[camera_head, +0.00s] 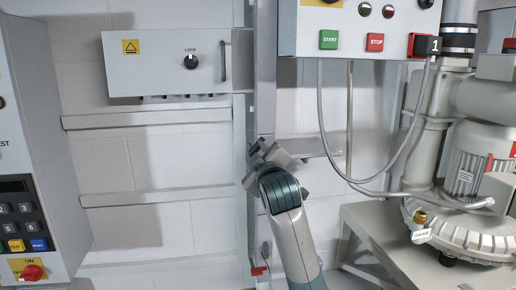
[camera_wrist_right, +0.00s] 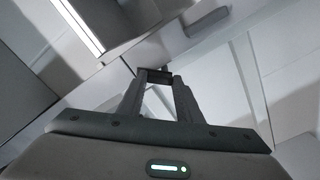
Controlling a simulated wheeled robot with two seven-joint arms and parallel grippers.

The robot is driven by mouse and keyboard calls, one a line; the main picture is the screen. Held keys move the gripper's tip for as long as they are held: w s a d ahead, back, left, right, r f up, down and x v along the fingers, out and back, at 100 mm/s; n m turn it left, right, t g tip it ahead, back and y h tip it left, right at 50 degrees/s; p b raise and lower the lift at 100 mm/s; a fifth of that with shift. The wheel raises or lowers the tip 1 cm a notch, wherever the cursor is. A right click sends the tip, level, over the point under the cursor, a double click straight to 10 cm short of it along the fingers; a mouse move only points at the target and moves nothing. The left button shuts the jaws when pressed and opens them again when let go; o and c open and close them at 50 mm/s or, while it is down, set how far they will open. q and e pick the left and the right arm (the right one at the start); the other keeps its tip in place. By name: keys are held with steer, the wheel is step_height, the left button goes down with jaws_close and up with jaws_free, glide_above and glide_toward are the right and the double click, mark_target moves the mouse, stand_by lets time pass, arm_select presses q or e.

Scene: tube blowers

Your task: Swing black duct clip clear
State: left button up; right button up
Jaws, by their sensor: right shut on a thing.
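My right gripper (camera_head: 262,152) is at the vertical grey post (camera_head: 265,80), below and left of the START/STOP panel. In the right wrist view its two fingers (camera_wrist_right: 157,84) reach forward and close on a small dark piece. This piece, which I take for the black duct clip (camera_wrist_right: 154,74), spans the gap between the fingertips. The hand hides the clip in the head view, so I cannot tell how it sits against the post. My left gripper is not in view.
A LOCK box (camera_head: 150,65) hangs left of the post, and the START/STOP panel (camera_head: 350,32) with looping cables is right of it. A pump (camera_head: 465,170) and a pipe with black bands (camera_head: 458,42) stand at the right. A keypad cabinet (camera_head: 35,150) is at the left.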

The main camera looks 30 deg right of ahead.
steer(key=n, duration=0.2)
steer(key=shift+r+n, duration=0.1)
steer(key=shift+n, duration=0.3)
steer(key=n, duration=0.5)
steer(key=shift+w+a, duration=0.1)
steer(key=shift+a, duration=0.25)
steer(key=o, duration=1)
steer(key=shift+o, duration=0.2)
